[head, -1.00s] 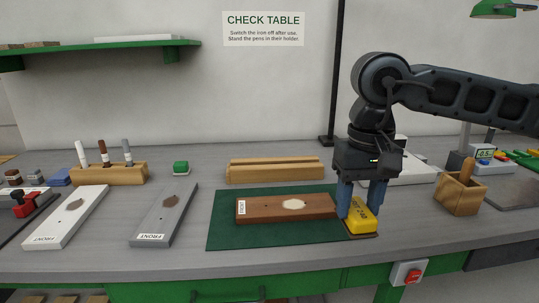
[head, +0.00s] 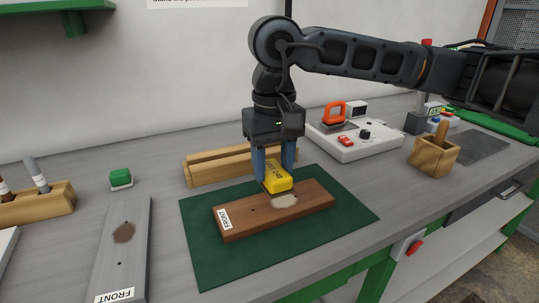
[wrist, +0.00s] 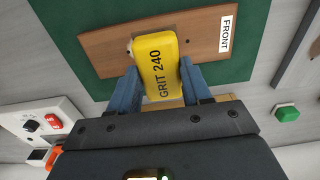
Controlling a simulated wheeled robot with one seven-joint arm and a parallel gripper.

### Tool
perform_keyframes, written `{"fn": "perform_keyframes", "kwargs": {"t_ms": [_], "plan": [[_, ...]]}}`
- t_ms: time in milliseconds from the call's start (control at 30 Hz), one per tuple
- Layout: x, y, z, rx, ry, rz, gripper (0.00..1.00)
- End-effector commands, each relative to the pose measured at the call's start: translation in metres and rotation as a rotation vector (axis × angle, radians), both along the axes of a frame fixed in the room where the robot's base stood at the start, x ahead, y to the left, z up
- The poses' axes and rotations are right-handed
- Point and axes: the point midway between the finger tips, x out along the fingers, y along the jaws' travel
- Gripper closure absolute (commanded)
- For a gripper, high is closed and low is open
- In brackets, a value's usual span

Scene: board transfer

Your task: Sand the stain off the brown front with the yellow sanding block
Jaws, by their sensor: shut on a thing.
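The brown front (head: 240,217) lies flat on the green mat (head: 215,270), its FRONT label at the left end. A pale cream stain (head: 286,202) shows on its upper face, right of the middle. My gripper (head: 275,174) is shut on the yellow sanding block (head: 279,178). The block is over the front, at the stain's back edge; I cannot tell whether it touches the wood. In the wrist view the block (wrist: 157,65), marked GRIT 240, sits between the blue fingers and hides most of the stain. The front (wrist: 197,37) shows on both sides of it.
A wooden rail (head: 205,170) stands just behind the mat. A grey front (head: 120,262) and a green-topped block (head: 120,178) are at left. An iron station (head: 355,147) and a wooden holder (head: 432,158) are at right. The mat's right part is bare.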

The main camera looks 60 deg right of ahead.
Motion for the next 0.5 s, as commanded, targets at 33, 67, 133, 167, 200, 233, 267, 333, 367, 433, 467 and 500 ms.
{"fn": "perform_keyframes", "kwargs": {"t_ms": [33,67,133,167,200,233,267,333,367,433,467,500], "plan": [[0.000,0.000,-0.006,0.001,0.000,0.000,0.76],[0.000,0.000,-0.008,0.002,0.000,-0.001,0.76],[0.000,0.000,-0.015,0.001,0.000,0.000,0.76],[0.000,0.000,-0.017,0.001,0.000,-0.001,0.76],[0.000,0.000,-0.021,0.001,0.000,0.000,0.76],[0.000,0.000,-0.024,0.002,0.001,0.000,0.76],[0.000,0.000,-0.026,0.002,0.001,0.000,0.76],[0.000,0.000,-0.031,0.001,-0.001,-0.001,0.76],[0.000,0.000,-0.033,0.001,-0.001,-0.001,0.76],[0.000,0.000,-0.037,0.001,0.000,-0.001,0.76],[0.000,0.000,-0.039,0.001,0.000,-0.001,0.76],[0.000,0.000,-0.040,0.000,0.000,-0.001,0.76]]}}
